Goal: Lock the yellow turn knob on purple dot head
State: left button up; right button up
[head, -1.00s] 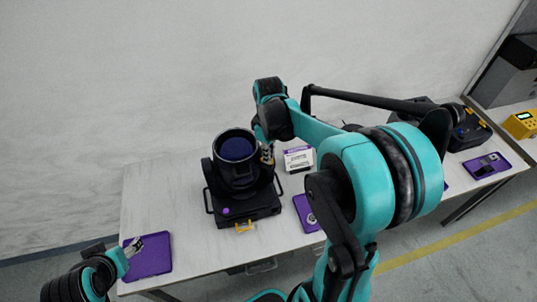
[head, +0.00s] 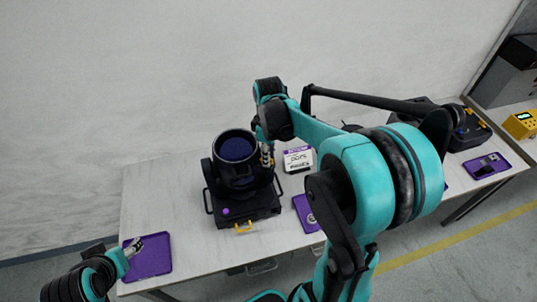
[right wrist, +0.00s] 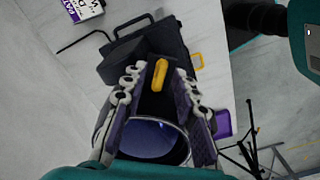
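The black moving head (head: 237,178) stands on the table, its round lens facing up. A purple dot (head: 226,211) marks the front of its base. My right gripper (head: 267,160) is at the right side of the head, pointing down. In the right wrist view its two padded fingers (right wrist: 160,72) stand apart, with the yellow turn knob (right wrist: 159,75) between them. Gaps show beside the knob, so the fingers look open around it. The knob is hidden in the head view. My left gripper (head: 133,246) is over the purple tray at the left; its opening is too small to judge.
A purple tray (head: 152,262) lies at the table's front left corner. A white-and-purple box (head: 298,159) stands close right of the head. A yellow handle (head: 243,228) sticks out from the base front. Another black fixture (head: 470,134) stands far right.

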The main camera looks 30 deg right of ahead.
notch_tip(320, 180, up, 12)
dwell(0.6)
jog(key=shift+a+f, duration=0.1)
jog(key=s+a+f+m+t+b, duration=0.2)
jog(key=s+a+f+b, duration=0.1)
jog(key=f, duration=0.4)
jog(key=s+a+f+m+t+b, duration=0.2)
jog(key=s+a+f+m+b, duration=0.1)
jog(key=f+b, duration=0.3)
jog(key=s+a+f+m+t+b, duration=0.3)
jog(key=s+a+f+b, duration=0.1)
jog(key=f, duration=0.4)
jog(key=shift+s+a+b, duration=0.2)
jog(key=shift+s+b, duration=0.4)
jog(key=shift+s, duration=0.15)
dwell(0.4)
